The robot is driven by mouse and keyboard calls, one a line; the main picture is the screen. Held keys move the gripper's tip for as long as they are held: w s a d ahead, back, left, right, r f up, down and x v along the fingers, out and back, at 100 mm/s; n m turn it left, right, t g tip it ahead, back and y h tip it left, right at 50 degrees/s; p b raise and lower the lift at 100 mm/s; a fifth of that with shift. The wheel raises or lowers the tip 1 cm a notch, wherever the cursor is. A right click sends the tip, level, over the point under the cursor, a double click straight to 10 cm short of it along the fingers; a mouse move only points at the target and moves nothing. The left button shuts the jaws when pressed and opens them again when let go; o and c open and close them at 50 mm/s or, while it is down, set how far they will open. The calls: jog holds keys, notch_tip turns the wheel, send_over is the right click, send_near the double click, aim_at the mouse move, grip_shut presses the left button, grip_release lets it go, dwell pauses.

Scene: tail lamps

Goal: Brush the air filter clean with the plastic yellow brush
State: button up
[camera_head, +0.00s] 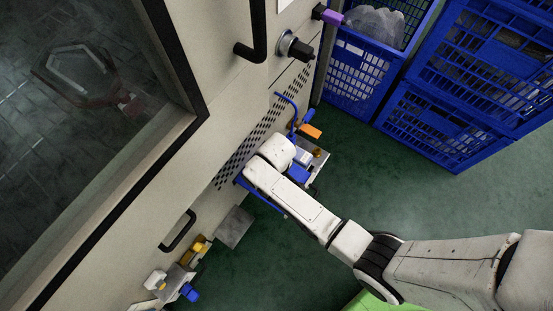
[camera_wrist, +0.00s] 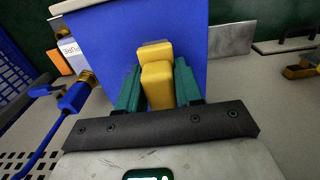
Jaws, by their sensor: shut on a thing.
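My gripper (camera_wrist: 158,88) has teal fingers shut on a yellow block-shaped piece, which looks like the handle of the yellow brush (camera_wrist: 158,85). Its bristles do not show. A broad flat blue panel (camera_wrist: 105,50) stands just beyond the fingers in the wrist view; I cannot tell whether the brush touches it. I cannot clearly identify the air filter; the blue panel may be it. In the head view my arm's wrist covers the gripper and the brush, and a bit of blue (camera_head: 298,174) shows beside it.
A pale cabinet with a perforated strip (camera_head: 262,125) is close to my arm. A blue hose (camera_wrist: 50,125) with a brass fitting runs at left in the wrist view. An orange item (camera_head: 311,131) sits beyond. Blue crates (camera_head: 440,130) stand upper right; green floor (camera_head: 400,190) is open below them.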

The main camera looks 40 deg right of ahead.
jog(key=shift+f+b, duration=0.6)
jog(key=shift+f, duration=0.35)
jog(key=shift+d, duration=0.15)
jog(key=shift+w+d+r, duration=0.1)
jog(key=shift+w+d, duration=0.2)
jog(key=shift+d, duration=0.5)
jog(key=shift+w+d, duration=0.25)
jog(key=shift+d, duration=0.55)
jog(key=shift+d, duration=0.1)
